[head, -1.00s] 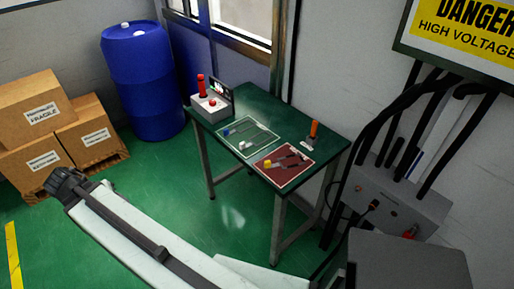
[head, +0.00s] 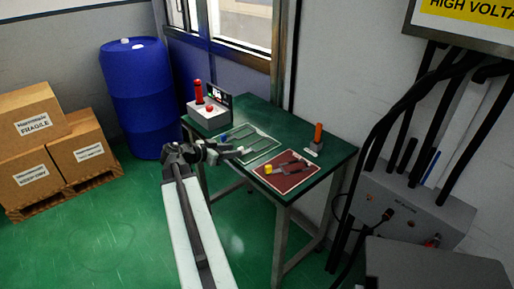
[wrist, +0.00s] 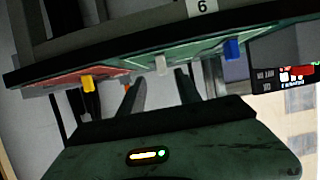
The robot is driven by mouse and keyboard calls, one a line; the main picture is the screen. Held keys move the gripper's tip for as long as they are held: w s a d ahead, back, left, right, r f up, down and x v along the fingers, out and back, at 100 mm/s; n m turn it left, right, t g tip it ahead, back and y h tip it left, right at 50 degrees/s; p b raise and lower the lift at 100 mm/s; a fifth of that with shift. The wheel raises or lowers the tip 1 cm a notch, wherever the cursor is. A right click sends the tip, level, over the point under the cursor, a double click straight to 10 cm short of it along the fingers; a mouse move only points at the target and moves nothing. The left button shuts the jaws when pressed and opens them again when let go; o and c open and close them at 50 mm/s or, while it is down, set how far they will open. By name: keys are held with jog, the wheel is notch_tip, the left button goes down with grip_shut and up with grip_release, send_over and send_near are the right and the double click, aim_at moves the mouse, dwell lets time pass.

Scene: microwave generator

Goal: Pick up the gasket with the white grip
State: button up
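The white grip (wrist: 163,64) shows in the wrist view at the table's edge, in line with the gap between my fingers and beyond their tips. The gasket's body behind it is hard to make out. My gripper (wrist: 160,76) is open and empty, with its two fingers apart. In the head view my gripper (head: 232,153) is at the front left edge of the green table, beside the green mat (head: 262,141), and overlaps the white grip's spot.
A blue grip (wrist: 233,50) is on the same mat. A yellow grip (wrist: 88,83) is on the red mat (head: 290,184). A box with a red light (head: 208,112) stands at the back left, and an orange-handled tool (head: 318,134) at the right.

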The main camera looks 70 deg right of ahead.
aim_at(239, 149)
jog(key=b+x, duration=0.1)
jog(key=x, duration=0.1)
jog(key=b+x, duration=0.1)
jog(key=x, duration=0.2)
jog(key=shift+w+f, duration=0.2)
jog(key=shift+f, duration=0.15)
jog(key=shift+r, duration=0.1)
grip_shut()
jog(key=shift+r, duration=0.1)
